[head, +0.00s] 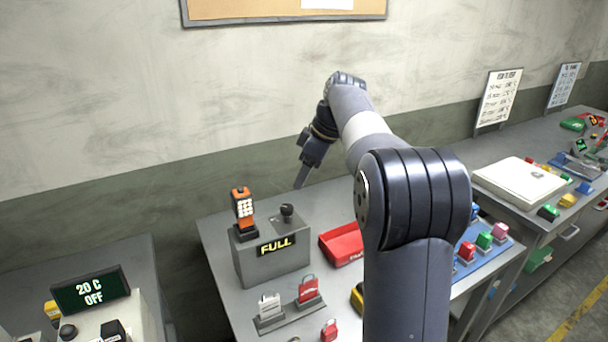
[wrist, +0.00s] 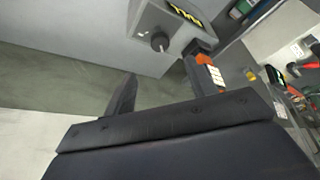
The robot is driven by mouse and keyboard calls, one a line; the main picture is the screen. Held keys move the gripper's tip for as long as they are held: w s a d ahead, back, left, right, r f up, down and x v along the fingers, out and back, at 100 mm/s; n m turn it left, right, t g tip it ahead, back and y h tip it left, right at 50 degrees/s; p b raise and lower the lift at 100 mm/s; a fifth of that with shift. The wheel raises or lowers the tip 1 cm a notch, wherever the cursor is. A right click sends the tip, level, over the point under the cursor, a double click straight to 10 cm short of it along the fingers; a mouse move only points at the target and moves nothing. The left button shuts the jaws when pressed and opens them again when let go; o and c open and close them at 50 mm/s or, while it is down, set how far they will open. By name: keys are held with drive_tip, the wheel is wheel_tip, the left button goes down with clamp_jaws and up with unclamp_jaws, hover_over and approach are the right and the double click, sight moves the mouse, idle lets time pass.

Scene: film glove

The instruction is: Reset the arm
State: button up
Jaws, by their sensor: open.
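My gripper (head: 302,176) hangs from my raised arm, fingers pointing down, above and behind the grey box (head: 262,272) in the head view. It is open and nothing shows between its fingers. The grey box has a lit "FULL" display (head: 276,245) and a black knob (head: 287,212) on top. An orange handheld device (head: 243,207) stands upright on the box's left side, and also shows in the wrist view (wrist: 208,70). My gripper appears apart from both.
A red tray (head: 342,244) lies right of the box, partly behind my arm. A "20 C OFF" display (head: 90,290) is at the left. A right-hand bench holds a white binder (head: 520,181). The wall is close behind my gripper.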

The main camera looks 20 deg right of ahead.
sight(288, 207)
drive_tip(key=p+x, duration=0.1)
drive_tip(key=x, duration=1)
drive_tip(key=shift+r, duration=0.1)
